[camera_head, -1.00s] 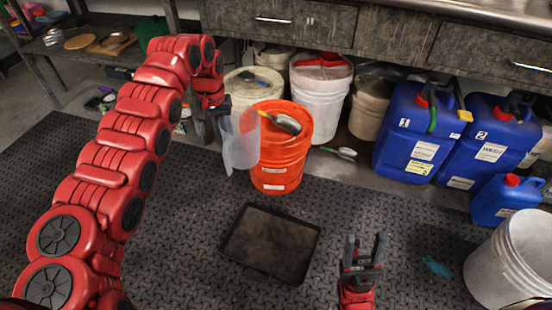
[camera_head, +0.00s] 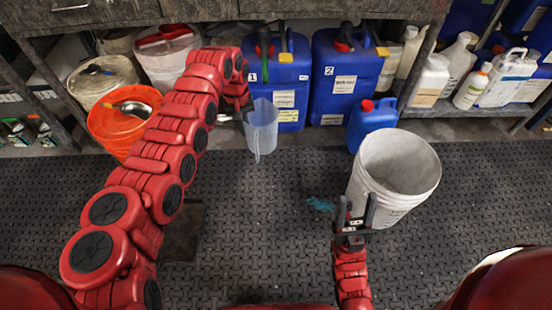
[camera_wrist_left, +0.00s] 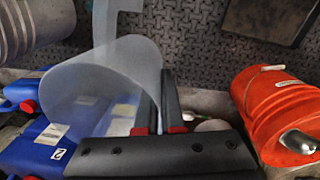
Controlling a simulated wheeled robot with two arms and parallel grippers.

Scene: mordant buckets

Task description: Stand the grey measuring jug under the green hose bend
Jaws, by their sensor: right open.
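The grey measuring jug (camera_head: 261,127) is translucent and hangs roughly upright above the mat, in front of the blue canister marked 1. My left gripper (camera_head: 243,113) is at its left side, shut on its wall. The left wrist view also shows the jug (camera_wrist_left: 100,85), with its wall between the fingers (camera_wrist_left: 158,112). The green hose bend (camera_head: 265,42) curves down at the top of canister 1 (camera_head: 287,78), above and behind the jug. My right gripper (camera_head: 356,212) is open and empty, low in front of the white bucket.
The white bucket (camera_head: 415,165) stands on the mat at right, near a small blue canister (camera_head: 372,122). Canister 2 (camera_head: 345,70) stands beside canister 1. The orange bucket (camera_head: 112,130) holds a metal scoop. The mat (camera_head: 270,220) is mostly clear in the middle.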

